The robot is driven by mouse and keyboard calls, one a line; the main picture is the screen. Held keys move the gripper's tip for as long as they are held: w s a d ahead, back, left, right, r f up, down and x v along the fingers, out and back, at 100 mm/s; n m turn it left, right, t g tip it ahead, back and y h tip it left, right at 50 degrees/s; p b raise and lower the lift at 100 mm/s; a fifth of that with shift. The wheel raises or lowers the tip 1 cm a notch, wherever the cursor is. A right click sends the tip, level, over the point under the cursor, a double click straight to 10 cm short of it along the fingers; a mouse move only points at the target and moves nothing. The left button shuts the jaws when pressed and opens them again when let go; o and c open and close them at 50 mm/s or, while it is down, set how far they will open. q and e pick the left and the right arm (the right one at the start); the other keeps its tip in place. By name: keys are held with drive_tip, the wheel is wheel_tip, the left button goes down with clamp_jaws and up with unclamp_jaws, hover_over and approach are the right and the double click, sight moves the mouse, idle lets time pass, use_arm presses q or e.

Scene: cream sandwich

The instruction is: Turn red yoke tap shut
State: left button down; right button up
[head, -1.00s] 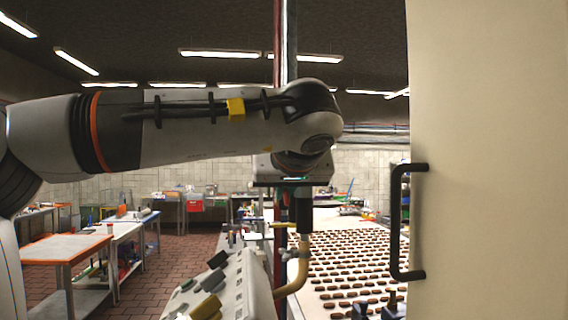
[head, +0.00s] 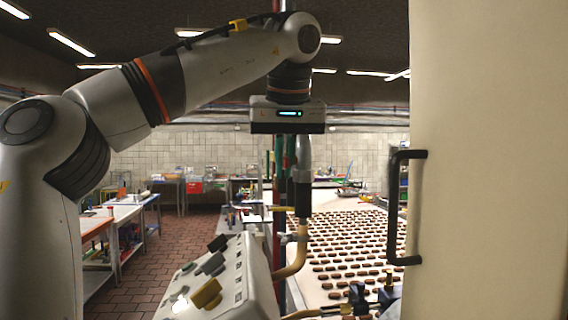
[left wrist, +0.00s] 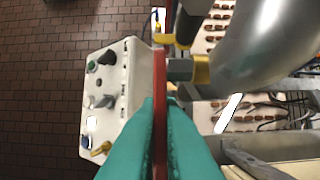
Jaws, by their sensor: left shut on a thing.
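In the left wrist view the red yoke tap (left wrist: 160,115) shows as a narrow, upright red bar. The teal fingers of my left gripper (left wrist: 162,108) press on it from both sides, so the gripper is shut on it. The bar's upper end is beside a grey fitting with yellow bands (left wrist: 186,69). In the head view my left gripper (head: 284,158) points down beside the grey and black upright pipe (head: 303,190). There I cannot clearly make out the tap against the red pole behind. My right gripper is in neither view.
A grey control box with knobs (head: 238,262) stands below the gripper. A tan hose (head: 292,263) curves beside it. Rows of brown biscuits lie on a pale conveyor (head: 345,216). A cream panel (head: 490,160) with a black handle (head: 393,210) blocks the right side. Brick floor (head: 130,285) is open at left.

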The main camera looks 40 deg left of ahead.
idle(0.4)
use_arm(q)
drive_tip(key=c, duration=1.9)
unclamp_jaws()
drive_tip(key=shift+r, duration=0.1)
drive_tip(key=shift+d+r, duration=0.1)
drive_tip(key=shift+r, duration=0.2)
drive_tip(key=s+d, duration=0.2)
drive_tip(key=d, duration=0.1)
drive_tip(key=s+d, duration=0.5)
drive_tip(key=d, duration=0.1)
drive_tip(key=shift+s+d, duration=0.2)
drive_tip(key=shift+s, duration=0.15)
